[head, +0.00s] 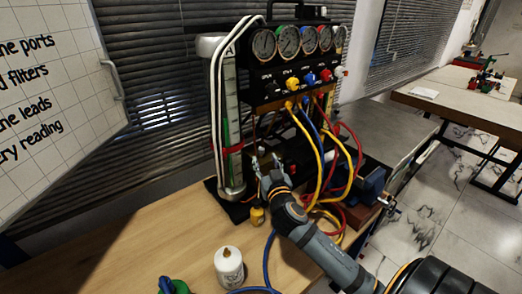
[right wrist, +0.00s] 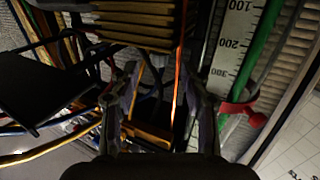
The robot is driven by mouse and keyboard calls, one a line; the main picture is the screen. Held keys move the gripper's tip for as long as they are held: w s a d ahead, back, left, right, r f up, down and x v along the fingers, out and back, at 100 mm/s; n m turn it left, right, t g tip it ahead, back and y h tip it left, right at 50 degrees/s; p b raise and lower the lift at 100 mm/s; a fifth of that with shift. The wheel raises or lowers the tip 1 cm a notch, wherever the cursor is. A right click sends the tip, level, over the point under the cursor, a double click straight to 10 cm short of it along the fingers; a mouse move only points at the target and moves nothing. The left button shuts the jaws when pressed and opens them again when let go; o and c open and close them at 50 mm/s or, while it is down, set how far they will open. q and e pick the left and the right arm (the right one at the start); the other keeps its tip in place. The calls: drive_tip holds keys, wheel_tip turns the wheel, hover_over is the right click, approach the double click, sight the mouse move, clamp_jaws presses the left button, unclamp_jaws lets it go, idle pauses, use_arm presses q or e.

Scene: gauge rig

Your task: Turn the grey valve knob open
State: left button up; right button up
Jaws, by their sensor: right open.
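The gauge rig (head: 290,62) stands at the back of the bench with several dials on top. Several coloured knobs or fittings, yellow, blue and red, line its front. A pale one (head: 341,72) sits at the right end; I cannot tell whether it is the grey valve knob. My right gripper (head: 266,168) is low in front of the rig, beside the clear scale column (head: 232,125). In the right wrist view the right gripper (right wrist: 154,92) is open, with dark rig parts beyond and nothing clearly between the fingers. My left gripper is not in view.
Yellow, red and blue hoses (head: 319,160) hang right of my gripper. A blue vise (head: 366,186) stands at the bench's right. A white bottle (head: 229,266), a small yellow item (head: 257,215) and a green object (head: 172,286) are in front. The bench's left is clear.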

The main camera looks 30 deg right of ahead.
sight(262, 153)
drive_tip(key=p+x, duration=0.1)
drive_tip(key=x, duration=0.5)
drive_tip(key=shift+w, duration=0.2)
clamp_jaws()
